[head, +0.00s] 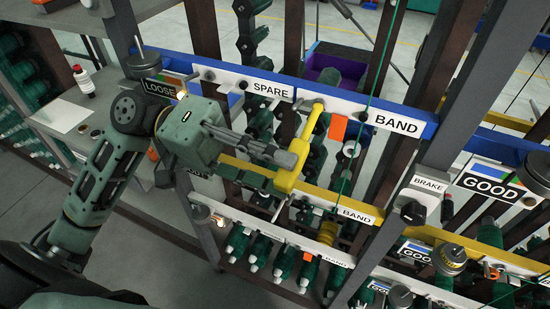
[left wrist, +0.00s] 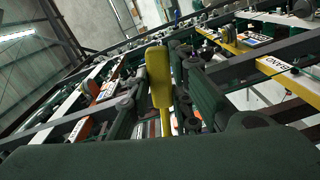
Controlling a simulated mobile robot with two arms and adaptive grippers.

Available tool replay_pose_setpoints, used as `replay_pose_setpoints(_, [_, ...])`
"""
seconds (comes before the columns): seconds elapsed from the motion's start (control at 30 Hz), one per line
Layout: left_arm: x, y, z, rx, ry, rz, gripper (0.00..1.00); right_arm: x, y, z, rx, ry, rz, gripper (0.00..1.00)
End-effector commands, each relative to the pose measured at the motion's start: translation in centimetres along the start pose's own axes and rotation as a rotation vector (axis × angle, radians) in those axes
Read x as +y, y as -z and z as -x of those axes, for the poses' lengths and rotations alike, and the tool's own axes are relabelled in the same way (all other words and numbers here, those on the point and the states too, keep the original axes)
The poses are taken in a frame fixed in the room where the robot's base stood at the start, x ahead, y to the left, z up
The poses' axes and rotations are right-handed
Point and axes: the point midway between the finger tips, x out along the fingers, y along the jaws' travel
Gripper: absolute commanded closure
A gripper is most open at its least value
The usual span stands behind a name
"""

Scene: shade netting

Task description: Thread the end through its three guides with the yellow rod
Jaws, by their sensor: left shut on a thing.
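My left gripper (head: 290,155) is shut on the yellow rod (head: 308,135), around its thick lower part. The rod is tilted, with its upper end near the white strip left of the upper BAND label (head: 397,124). In the left wrist view the yellow rod (left wrist: 159,75) stands between the dark fingers of the left gripper (left wrist: 180,95). A thin green thread (head: 378,65) runs steeply from the top edge down past that label, right of the rod and apart from it. Its lower end is hard to make out near a yellow spool (head: 327,232). I cannot clearly tell the three guides. My right gripper is not in view.
A blue rail with SPARE (head: 270,90) and LOOSE (head: 160,88) labels crosses behind the gripper. A yellow rail (head: 320,195) runs below it. Dark uprights and several green spools (head: 285,255) crowd the frame. A brake box (head: 420,195) stands at the right.

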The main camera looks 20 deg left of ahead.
Motion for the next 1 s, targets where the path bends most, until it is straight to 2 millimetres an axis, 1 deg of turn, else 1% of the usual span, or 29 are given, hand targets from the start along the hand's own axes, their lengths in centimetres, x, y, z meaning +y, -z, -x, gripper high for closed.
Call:
replay_pose_setpoints(0.17, [0.0, -0.2, 0.0, 0.000, -0.001, 0.000, 1.00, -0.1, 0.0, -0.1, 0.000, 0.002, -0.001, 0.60])
replay_pose_setpoints(0.53, [0.6, -2.9, 0.0, 0.000, -0.001, 0.000, 1.00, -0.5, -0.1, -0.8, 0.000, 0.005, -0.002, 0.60])
replay_pose_setpoints(0.7, [0.9, -3.8, 0.0, 0.000, -0.001, 0.001, 1.00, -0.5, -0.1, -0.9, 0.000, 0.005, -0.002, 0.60])
replay_pose_setpoints(1.0, [1.0, -3.9, 0.1, 0.000, -0.001, 0.000, 1.00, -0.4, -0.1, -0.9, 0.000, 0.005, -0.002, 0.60])
